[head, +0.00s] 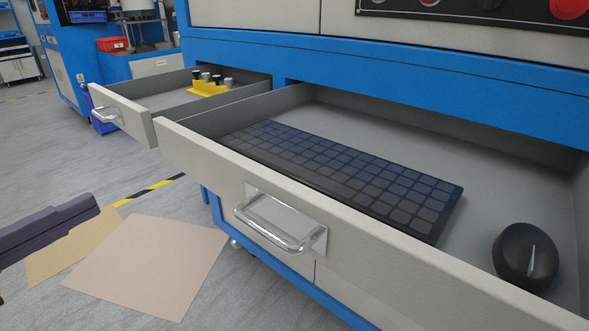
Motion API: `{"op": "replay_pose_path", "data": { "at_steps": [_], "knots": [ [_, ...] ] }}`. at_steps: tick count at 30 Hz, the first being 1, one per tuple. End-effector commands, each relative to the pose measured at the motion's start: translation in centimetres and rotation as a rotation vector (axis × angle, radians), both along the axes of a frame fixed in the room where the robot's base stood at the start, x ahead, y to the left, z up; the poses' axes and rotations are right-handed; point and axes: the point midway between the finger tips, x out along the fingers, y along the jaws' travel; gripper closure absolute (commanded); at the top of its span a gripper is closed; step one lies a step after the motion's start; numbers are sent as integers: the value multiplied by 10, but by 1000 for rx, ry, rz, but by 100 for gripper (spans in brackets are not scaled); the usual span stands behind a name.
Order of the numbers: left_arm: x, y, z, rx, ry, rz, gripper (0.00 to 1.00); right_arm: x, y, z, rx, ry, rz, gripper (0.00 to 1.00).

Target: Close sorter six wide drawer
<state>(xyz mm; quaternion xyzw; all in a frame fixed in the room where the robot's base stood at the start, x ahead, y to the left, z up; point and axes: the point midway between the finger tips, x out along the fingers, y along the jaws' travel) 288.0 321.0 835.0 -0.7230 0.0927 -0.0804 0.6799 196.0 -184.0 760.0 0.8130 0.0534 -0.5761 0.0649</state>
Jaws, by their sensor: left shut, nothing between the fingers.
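The wide drawer (390,270) is pulled well open from the blue and white sorter cabinet (400,70). Its pale front panel carries a metal bar handle (280,238). A black keyboard (345,172) and a black mouse (525,257) lie inside it. My left gripper (82,212) is at the left edge, dark and shut with nothing in it. It is apart from the drawer front, left of the handle. Its rear part is cut off by the picture edge. My right gripper is not in view.
A narrower drawer (132,120) is also open to the left, holding a yellow rack (209,89) with small parts. Tan flat sheets (150,265) show below. Grey floor (45,150) with a yellow-black stripe is clear at left. Other machines stand behind.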

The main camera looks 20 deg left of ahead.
Motion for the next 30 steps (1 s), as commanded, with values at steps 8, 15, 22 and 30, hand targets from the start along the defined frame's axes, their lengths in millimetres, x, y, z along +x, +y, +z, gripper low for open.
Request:
{"op": "replay_pose_path", "data": {
  "at_steps": [8, 15, 22, 30],
  "knots": [
    [-6, -11, -15, 62, -30, -106, 100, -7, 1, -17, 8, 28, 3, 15],
    [35, -26, -13, 59, -33, -106, 100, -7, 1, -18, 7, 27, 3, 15],
    [81, -42, -14, 59, -32, -104, 100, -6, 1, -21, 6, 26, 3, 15],
    [113, -54, -15, 58, -28, -103, 100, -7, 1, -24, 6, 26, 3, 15]
  ]
}}
